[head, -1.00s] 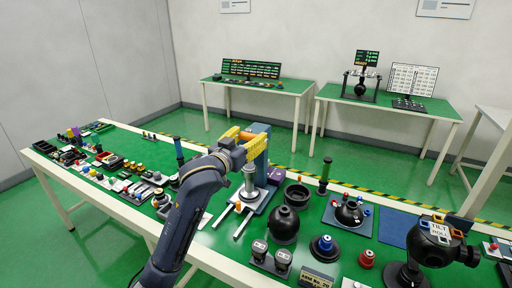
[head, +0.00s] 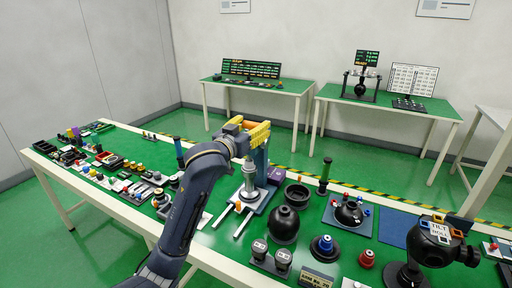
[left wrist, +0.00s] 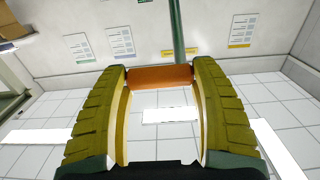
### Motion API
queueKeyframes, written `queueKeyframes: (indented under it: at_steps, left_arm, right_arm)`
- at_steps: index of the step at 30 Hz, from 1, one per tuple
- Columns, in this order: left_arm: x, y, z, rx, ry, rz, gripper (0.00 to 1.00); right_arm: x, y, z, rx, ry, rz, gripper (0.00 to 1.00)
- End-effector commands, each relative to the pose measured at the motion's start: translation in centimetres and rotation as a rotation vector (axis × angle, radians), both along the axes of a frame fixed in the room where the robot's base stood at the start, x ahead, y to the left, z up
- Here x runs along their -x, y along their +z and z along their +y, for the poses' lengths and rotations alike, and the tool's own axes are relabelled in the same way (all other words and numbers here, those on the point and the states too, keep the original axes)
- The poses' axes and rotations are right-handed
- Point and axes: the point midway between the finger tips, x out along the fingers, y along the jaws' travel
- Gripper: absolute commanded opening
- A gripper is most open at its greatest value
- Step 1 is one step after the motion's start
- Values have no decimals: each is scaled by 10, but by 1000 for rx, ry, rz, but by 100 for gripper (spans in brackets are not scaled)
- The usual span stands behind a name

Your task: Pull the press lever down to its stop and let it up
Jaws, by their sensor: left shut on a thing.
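The press stands on the green bench, with a blue column (head: 261,161), a silver ram (head: 249,177) and a blue-grey base with two pale rails. My left gripper (head: 260,132), with yellow ribbed fingers, is at the top of the column and covers part of it. In the left wrist view the orange grip of the press lever (left wrist: 160,76) lies crosswise between the far ends of the two fingers. The gripper is shut on it. The rest of the lever is mostly hidden in the head view. My right gripper is not in view.
A black round-bodied item (head: 283,225) and a black ring-shaped bowl (head: 297,196) stand right of the press. Many small parts crowd the bench's left side.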

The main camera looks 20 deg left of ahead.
Motion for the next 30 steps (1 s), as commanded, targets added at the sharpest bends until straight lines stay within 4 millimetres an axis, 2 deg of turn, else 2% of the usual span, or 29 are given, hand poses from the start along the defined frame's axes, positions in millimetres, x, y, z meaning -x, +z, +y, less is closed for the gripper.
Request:
queueKeyframes:
  at_steps: [4,17,30]
  left_arm:
    - [-5,6,-1,0,0,0,29]
    - [-8,8,-1,0,0,0,29]
    - [-27,24,-3,0,0,1,29]
  right_arm:
    - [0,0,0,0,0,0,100]
    - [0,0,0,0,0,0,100]
    - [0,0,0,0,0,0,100]
